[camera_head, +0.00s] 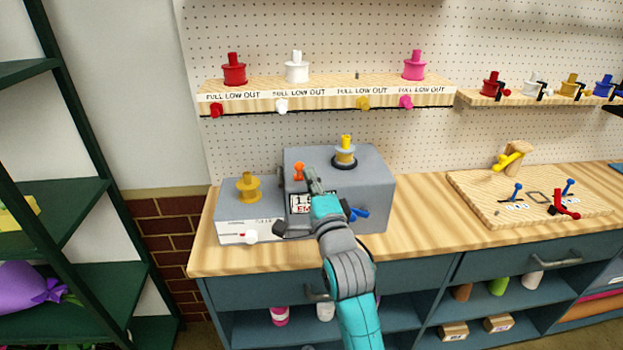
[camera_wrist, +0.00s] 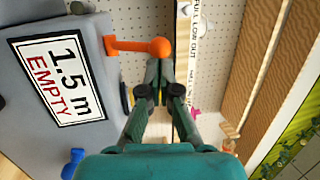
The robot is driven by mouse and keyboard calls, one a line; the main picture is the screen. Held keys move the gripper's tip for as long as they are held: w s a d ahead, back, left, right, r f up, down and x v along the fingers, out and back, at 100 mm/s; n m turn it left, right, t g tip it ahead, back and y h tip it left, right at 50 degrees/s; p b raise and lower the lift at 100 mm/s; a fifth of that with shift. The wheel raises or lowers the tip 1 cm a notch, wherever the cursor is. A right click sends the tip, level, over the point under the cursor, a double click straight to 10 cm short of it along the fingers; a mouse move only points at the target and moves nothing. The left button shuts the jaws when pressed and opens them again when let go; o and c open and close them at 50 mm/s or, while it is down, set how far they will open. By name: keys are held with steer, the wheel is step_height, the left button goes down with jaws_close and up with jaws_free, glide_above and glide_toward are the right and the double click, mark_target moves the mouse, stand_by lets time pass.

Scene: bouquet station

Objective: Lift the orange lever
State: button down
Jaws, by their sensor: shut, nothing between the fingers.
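The orange lever (camera_head: 298,171) is on the front of the grey box (camera_head: 368,185) at the bouquet station, at the upper left of the black-and-white sign. In the wrist view the lever (camera_wrist: 128,45) shows as a short orange arm ending in a round knob, beside the sign (camera_wrist: 58,78) that reads "1.5 m EMPTY". My gripper (camera_head: 311,179) is just right of the lever in the head view. In the wrist view my shut, empty fingertips (camera_wrist: 167,66) are close by the knob; I cannot tell whether they touch it.
A yellow spool (camera_head: 345,150) stands on the grey box, and a blue lever (camera_head: 357,214) sticks out at its lower right. A shelf (camera_head: 325,88) with spools hangs above.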

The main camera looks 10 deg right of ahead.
steer(key=shift+w+r+g, duration=0.15)
steer(key=shift+r+g, duration=0.1)
steer(key=shift+g, duration=0.15)
steer(key=w+r+g, duration=0.1)
steer(key=g, duration=0.1)
steer(key=w+r+m+g+h, duration=0.1)
steer(key=w+g, duration=0.1)
steer(key=g, duration=0.1)
steer(key=w+r+g, duration=0.1)
steer(key=w+g, duration=0.1)
steer(key=shift+r+g, duration=0.25)
steer(key=shift+g, duration=0.15)
steer(key=shift+w+f, duration=0.15)
steer(key=shift+w, duration=0.2)
steer(key=shift+r, duration=0.85)
steer(key=shift+d, duration=0.1)
